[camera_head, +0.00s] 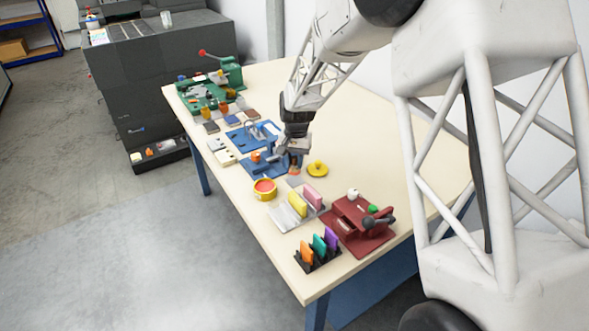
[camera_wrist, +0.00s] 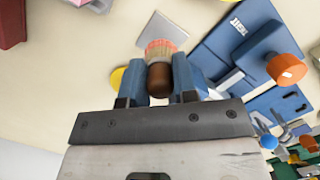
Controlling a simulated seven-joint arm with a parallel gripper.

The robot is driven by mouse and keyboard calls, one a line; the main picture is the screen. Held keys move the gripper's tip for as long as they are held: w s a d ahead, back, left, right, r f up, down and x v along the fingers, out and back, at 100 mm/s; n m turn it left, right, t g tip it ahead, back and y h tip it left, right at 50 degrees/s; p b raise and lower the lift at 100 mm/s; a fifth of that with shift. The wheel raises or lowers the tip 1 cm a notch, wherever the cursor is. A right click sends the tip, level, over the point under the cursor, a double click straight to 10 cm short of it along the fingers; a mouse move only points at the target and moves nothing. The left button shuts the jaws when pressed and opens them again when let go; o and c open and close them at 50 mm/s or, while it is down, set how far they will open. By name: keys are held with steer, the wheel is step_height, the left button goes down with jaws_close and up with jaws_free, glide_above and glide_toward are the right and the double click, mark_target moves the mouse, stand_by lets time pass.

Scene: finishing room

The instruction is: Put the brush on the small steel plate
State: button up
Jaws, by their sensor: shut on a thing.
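My gripper (camera_head: 294,160) is over the middle of the work table, beside a blue fixture. In the wrist view its two blue-grey fingers (camera_wrist: 159,78) are shut on the brush (camera_wrist: 159,74), gripping its dark brown round handle. The brush's pale and orange end points away from the wrist; it shows as a small orange patch below the gripper in the head view (camera_head: 294,171). A small grey square plate (camera_wrist: 163,31), seemingly the steel plate, lies on the table just beyond the brush in the wrist view. The brush hides part of its near edge. I cannot tell the brush's height above the table.
A yellow disc (camera_head: 318,169) lies right of the gripper. A blue fixture with an orange knob (camera_wrist: 286,69) is close by. The table's right rear is clear.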

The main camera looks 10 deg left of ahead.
mark_target(294, 169)
steer(key=shift+f, duration=1.65)
steer(key=shift+f, duration=0.1)
steer(key=o, duration=0.9)
steer(key=r, duration=0.4)
steer(key=w+r, duration=0.1)
steer(key=r, duration=0.7)
steer(key=shift+w, duration=0.4)
